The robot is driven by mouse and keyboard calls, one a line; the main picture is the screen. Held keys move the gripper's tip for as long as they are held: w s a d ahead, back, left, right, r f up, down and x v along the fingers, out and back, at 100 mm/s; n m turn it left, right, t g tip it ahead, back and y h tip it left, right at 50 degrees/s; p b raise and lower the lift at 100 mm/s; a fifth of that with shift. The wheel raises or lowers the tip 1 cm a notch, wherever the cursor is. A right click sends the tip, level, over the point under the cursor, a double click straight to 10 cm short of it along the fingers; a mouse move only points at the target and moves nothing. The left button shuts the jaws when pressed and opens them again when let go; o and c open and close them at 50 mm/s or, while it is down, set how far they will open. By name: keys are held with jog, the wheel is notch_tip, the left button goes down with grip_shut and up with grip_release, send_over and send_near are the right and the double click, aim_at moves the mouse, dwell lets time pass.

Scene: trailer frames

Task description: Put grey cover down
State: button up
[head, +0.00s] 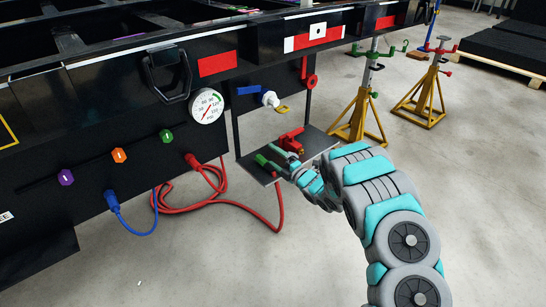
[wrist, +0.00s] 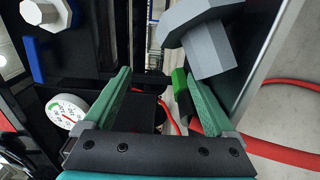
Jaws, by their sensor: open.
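My gripper (head: 279,158) is over the small metal shelf (head: 254,170) below the trailer's side. In the wrist view my gripper (wrist: 157,72) is open, with nothing between its two green fingers. A grey piece with a many-sided head and a block-like stem (wrist: 208,45), which looks like the grey cover, is just beyond the right finger, beside the shelf plate (wrist: 252,60). I cannot tell whether it touches the shelf or the finger. In the head view I cannot make it out.
A red fitting (head: 291,140) and a green one (head: 262,160) are on the shelf. A white connector with a yellow tab (head: 270,99) is above, near a gauge (head: 206,106). Red (head: 205,203) and blue (head: 136,230) hoses hang at the left. Yellow stands (head: 358,115) are behind.

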jog(key=v, duration=1.1)
jog(key=d+r+m+g+h, duration=0.1)
jog(key=d+r+m+h, duration=0.35)
jog(key=d, duration=0.25)
jog(key=d+r+m+h, duration=0.3)
jog(key=d+h, duration=0.3)
jog(key=d, duration=0.1)
jog(key=s+d+r+m+g+h, duration=0.45)
jog(key=s+m, duration=0.35)
jog(key=s, duration=0.2)
jog(key=s+a+r+m+g+y, duration=0.1)
jog(key=s+a+m+g, duration=0.2)
jog(key=s, duration=1.1)
jog(key=s+a+r+m+g+y, duration=0.1)
jog(key=s+a+m+g+y, duration=0.1)
jog(key=s+a, duration=0.6)
jog(key=s+a+r+m+g+y, duration=0.1)
jog(key=s+a+m+g, duration=0.3)
jog(key=s, duration=1.6)
jog(key=shift+a+r+m+g+b, duration=0.35)
jog(key=shift+a+r+g+b, duration=0.05)
jog(key=shift+a+g, duration=0.5)
jog(key=shift+s+r, duration=0.1)
